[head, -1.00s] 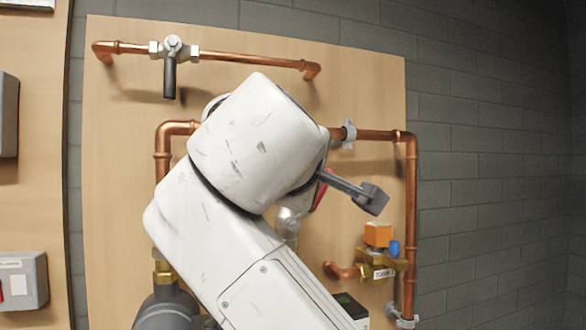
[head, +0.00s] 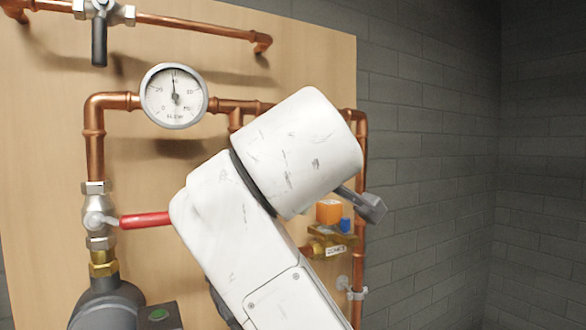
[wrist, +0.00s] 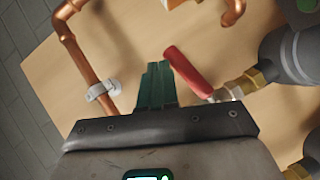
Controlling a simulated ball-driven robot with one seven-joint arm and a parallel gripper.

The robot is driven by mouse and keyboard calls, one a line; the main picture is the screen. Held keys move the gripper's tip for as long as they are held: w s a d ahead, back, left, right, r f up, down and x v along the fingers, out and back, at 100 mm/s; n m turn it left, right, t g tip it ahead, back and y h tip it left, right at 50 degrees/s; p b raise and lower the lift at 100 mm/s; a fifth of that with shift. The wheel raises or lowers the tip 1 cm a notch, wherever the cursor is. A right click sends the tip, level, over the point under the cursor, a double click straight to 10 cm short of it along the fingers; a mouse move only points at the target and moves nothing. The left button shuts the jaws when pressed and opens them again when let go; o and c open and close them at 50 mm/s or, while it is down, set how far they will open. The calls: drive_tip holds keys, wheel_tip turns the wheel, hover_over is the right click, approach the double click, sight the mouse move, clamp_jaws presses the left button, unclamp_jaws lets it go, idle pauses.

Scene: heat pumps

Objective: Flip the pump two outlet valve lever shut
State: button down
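In the wrist view a red lever (wrist: 188,72) runs up-left from its valve (wrist: 220,95), roughly across the line of the brass fitting (wrist: 246,82) and grey pump (wrist: 288,55). My gripper (wrist: 157,66) has its dark green fingers together, close beside the lever's free end. I cannot tell whether they touch it. This seems to be the right-hand valve, hidden behind my arm in the head view. There, another red lever (head: 146,220) sticks out level to the right from the left valve (head: 97,213). Its outer end meets my arm's outline. No pump number is legible.
A round gauge (head: 174,96) sits on the upper copper pipe. An orange-topped brass valve (head: 329,212) is right of my arm. A pipe with a clamp (wrist: 103,90) lies left of my fingers in the wrist view. The brick wall at the right is clear.

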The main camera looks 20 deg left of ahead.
drive_tip(key=shift+w+d+f, duration=0.2)
drive_tip(key=shift+w+f, duration=0.1)
drive_tip(key=shift+f, duration=0.4)
